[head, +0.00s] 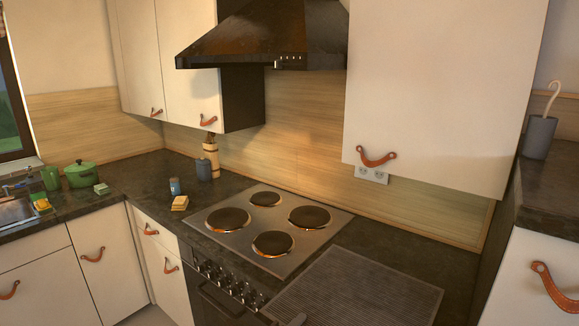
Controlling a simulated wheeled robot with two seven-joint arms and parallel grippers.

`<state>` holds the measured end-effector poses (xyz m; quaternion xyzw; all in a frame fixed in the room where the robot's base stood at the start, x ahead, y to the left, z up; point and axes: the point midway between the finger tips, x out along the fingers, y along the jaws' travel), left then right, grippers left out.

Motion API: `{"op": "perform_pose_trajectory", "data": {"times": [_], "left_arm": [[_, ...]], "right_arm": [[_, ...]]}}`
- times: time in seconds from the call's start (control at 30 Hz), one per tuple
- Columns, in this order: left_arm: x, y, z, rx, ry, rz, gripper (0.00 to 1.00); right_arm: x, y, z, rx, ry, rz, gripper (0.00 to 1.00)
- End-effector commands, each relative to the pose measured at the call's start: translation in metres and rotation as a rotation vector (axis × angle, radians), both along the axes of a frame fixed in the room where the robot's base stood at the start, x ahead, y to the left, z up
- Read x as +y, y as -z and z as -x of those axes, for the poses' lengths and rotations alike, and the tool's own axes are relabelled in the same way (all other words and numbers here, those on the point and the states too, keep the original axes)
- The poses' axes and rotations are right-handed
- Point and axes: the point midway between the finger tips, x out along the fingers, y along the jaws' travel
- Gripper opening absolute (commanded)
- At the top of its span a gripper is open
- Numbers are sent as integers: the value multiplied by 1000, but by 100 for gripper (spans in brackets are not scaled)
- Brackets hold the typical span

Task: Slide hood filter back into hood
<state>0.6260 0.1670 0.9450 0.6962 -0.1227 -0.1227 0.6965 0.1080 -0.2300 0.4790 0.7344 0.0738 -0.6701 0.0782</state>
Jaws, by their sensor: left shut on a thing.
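The hood filter (360,285) is a flat, grey, ribbed rectangular panel at the bottom, right of the stove. Its left corner covers part of the oven's front edge in the picture; I cannot tell whether it touches the counter. The dark, worn range hood (265,40) hangs on the wall above the stove, well above the filter. Its underside opening is hidden from this angle. My right gripper is not in view.
The stove (265,222) has several round burners with nothing on them. White wall cabinets flank the hood, the right one (435,90) hanging low with a leather pull. A sponge-like block (180,203), a blue can and a utensil pot stand left of the stove; a green pot (80,175) stands farther left.

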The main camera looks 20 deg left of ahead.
Motion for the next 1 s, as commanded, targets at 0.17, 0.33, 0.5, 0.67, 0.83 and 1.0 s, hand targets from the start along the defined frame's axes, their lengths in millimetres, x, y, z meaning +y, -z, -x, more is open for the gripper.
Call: {"op": "perform_pose_trajectory", "data": {"times": [0.17,0.33,0.5,0.67,0.83,1.0], "left_arm": [[6,-4,14,-2,-1,2,0],[10,-4,26,-2,-1,2,0],[15,-4,39,-2,0,2,0],[19,-4,51,-2,-1,1,0],[24,-4,64,-3,-1,0,0],[27,-3,73,-3,0,0,0]], "right_arm": [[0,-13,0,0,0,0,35],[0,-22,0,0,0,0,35],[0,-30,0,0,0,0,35],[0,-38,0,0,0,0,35],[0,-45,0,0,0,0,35],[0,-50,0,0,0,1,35]]}}
